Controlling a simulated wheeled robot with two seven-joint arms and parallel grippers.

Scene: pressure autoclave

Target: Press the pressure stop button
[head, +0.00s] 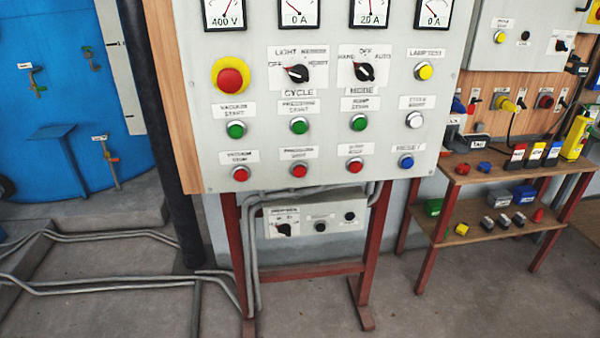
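The grey control panel (328,185) stands upright in the middle of the head view. In its bottom row, the second button from the left is the red pressure stop button (299,171), with a small label above it that is hard to read. The red vacuum stop button (240,173) is to its left and the red pump stop button (356,165) to its right. The green pressure start button (299,125) is directly above it. No gripper shows in the head view, and nothing covers the pressure stop button.
A large red emergency-style button (230,80) on yellow, two black rotary switches and a blue reset button (406,161) share the panel. A small box (318,219) hangs below. A wooden table (468,178) stands right; pipes (120,285) run along the floor left, by a blue tank (70,90).

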